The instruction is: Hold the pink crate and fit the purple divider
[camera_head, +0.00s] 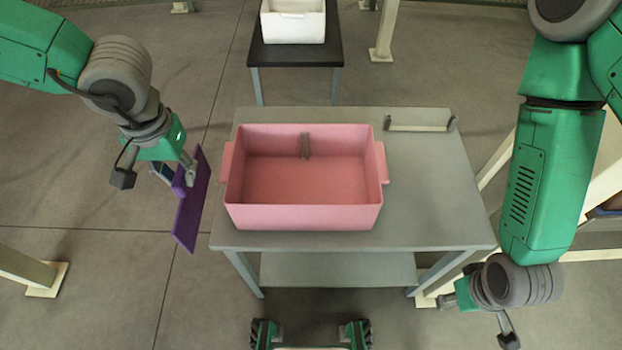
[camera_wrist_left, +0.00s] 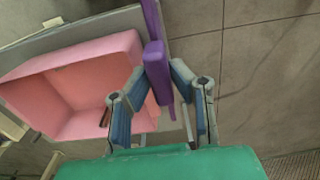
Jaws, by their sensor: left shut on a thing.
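The pink crate (camera_head: 305,217) stands empty on the grey table, with a grip tab on each short side. A dark upright piece (camera_head: 304,145) shows at its far inner wall. My left gripper (camera_head: 182,175) is shut on the purple divider (camera_head: 187,212), a flat panel held upright left of the crate and apart from it. In the left wrist view the blue-padded fingers (camera_wrist_left: 160,85) pinch the divider's thicker purple tab (camera_wrist_left: 157,62). The crate (camera_wrist_left: 85,75) lies to the left there. My right gripper (camera_head: 455,297) is low at the table's front right, away from the crate; its fingers are not clear.
The grey table (camera_head: 430,190) has free room right of the crate. A small bracket-like bar (camera_head: 420,127) lies at its back right. A white bin (camera_head: 293,25) stands on a dark table (camera_head: 327,55) behind.

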